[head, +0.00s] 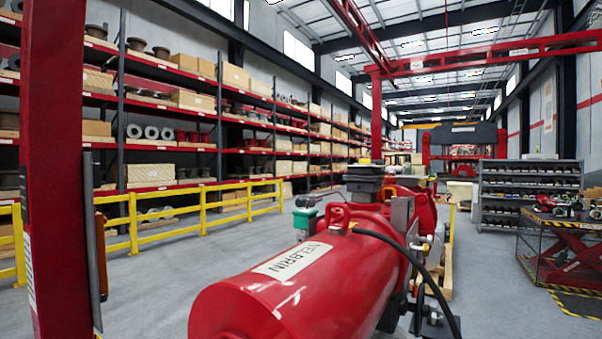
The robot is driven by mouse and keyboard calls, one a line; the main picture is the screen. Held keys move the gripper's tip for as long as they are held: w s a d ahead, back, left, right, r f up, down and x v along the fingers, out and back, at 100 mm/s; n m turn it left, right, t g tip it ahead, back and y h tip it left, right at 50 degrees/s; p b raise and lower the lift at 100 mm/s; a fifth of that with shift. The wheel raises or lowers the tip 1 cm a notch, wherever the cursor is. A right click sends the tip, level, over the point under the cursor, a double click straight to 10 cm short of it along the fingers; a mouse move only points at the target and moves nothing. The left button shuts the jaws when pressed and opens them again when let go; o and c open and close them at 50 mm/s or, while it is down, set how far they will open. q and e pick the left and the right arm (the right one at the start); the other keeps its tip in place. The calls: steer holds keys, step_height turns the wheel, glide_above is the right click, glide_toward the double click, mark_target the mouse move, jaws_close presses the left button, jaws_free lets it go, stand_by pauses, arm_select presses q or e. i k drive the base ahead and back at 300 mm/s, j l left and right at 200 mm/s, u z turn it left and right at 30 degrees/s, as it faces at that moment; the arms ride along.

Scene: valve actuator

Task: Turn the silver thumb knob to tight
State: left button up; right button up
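A large red valve actuator (300,285) fills the lower middle of the head view, its cylinder pointing toward me. A white name label (291,261) is on top of the cylinder. Small metal and brass fittings (424,247) sit on its right side, beside a black hose (395,245). I cannot make out which small part, if any, is the silver thumb knob. A small green box (304,217) is at the actuator's left side. Neither of my grippers is in view.
A red post (58,170) stands close on the left. A yellow railing (160,215) runs before tall loaded shelves (165,140). A grey parts rack (525,190) and a red lift table (570,262) are at right. Grey floor is clear on the left.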

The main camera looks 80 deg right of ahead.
mark_target(391, 172)
steer(key=k+l+z, duration=0.15)
steer(key=k+l, duration=0.25)
steer(key=k, duration=0.25)
steer(key=k+l+z, duration=0.15)
steer(key=k+l, duration=0.3)
steer(key=k, duration=0.2)
